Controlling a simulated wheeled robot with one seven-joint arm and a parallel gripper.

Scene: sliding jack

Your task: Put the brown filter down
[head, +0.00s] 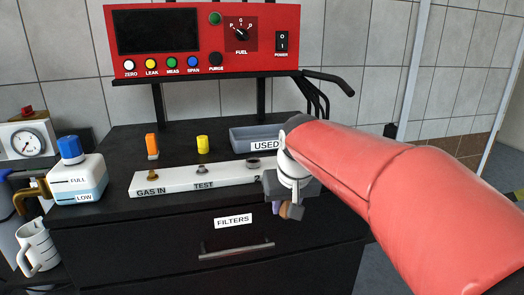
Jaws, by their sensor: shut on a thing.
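My gripper (284,207) points down in front of the right end of the white rack. It is shut on the brown filter (292,211), of which only a small part shows below the gripper body. The fingers are small and partly hidden. The white rack (227,178) has sockets by the labels GAS IN and TEST and another near its right end; my gripper and arm cover part of that end. The grey USED tray (240,136) stands behind the rack, its right side hidden by my arm.
An orange block (152,146) and a yellow cylinder (202,144) stand behind the rack. The red analyser (204,42) is above on a stand. A blue-capped bottle (77,180) stands at left. The FILTERS drawer (180,249) is shut below. The black top is clear between bottle and rack.

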